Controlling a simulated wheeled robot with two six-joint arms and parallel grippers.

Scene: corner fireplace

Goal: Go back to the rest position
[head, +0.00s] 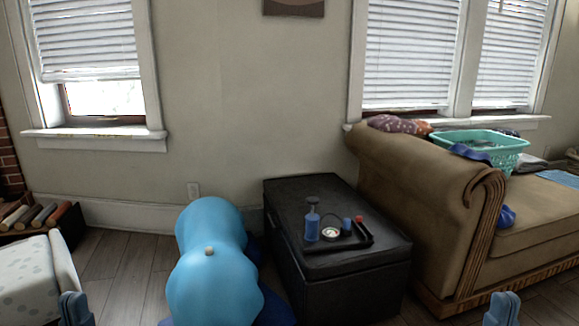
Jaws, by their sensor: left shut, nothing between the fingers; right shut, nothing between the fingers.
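My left gripper (75,308) shows at the bottom edge on the left, with its blue fingertips together and nothing held. It is beside the spotted white cloth surface. My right gripper (503,308) shows at the bottom edge on the right, also shut and empty, in front of the sofa. Only the tips of both grippers are in view; the rest of the arms is out of the picture.
A brown sofa (415,190) with a teal basket (510,152) is right. A spotted white surface (28,275) is left. Wooden floor (125,265) shows between.

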